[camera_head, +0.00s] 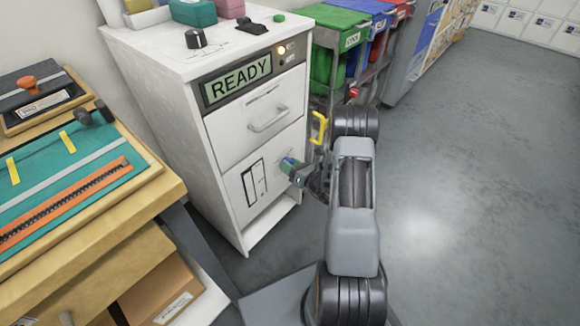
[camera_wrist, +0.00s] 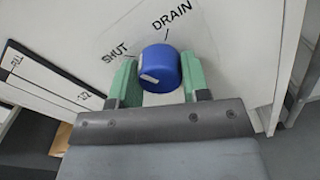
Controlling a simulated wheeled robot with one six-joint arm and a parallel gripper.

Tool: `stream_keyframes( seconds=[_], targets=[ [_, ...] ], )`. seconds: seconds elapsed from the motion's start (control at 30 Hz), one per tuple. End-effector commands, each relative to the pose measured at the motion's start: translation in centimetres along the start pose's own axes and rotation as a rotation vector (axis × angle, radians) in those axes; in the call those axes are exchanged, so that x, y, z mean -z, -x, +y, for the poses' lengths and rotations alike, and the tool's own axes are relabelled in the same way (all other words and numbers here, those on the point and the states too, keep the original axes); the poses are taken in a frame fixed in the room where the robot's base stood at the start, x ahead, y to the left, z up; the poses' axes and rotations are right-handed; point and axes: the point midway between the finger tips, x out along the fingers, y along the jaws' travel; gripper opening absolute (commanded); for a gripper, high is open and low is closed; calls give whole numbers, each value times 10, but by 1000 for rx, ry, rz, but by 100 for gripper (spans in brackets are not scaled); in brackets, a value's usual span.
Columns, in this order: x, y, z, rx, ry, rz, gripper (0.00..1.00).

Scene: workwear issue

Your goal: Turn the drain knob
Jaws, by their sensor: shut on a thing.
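The drain knob (camera_wrist: 162,66) is a blue round cap with a white mark at its lower left. It sits on the white cabinet front, below the printed words SHUT and DRAIN. SHUT is to its upper left and DRAIN above it. My gripper (camera_wrist: 159,78) is shut on the knob, with one green finger on each side. In the head view my gripper (camera_head: 288,167) reaches the lower right of the cabinet front (camera_head: 228,143), and the knob is mostly hidden there by the fingers.
The cabinet has a READY display (camera_head: 238,80), a lit amber lamp (camera_head: 282,49) and a drawer handle (camera_head: 268,121). A yellow handle (camera_head: 319,128) shows beside my arm. A wooden bench (camera_head: 150,190) stands at the left, and coloured bins (camera_head: 336,28) behind. Grey floor (camera_head: 470,180) is clear at right.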

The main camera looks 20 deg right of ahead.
Motion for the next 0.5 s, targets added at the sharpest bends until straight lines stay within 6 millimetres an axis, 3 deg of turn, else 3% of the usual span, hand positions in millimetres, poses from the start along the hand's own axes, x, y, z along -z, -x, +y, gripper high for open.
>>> stream_keyframes(
  seconds=[0.5],
  targets=[
    [1,0,0,1,342,0,19]
  ],
)
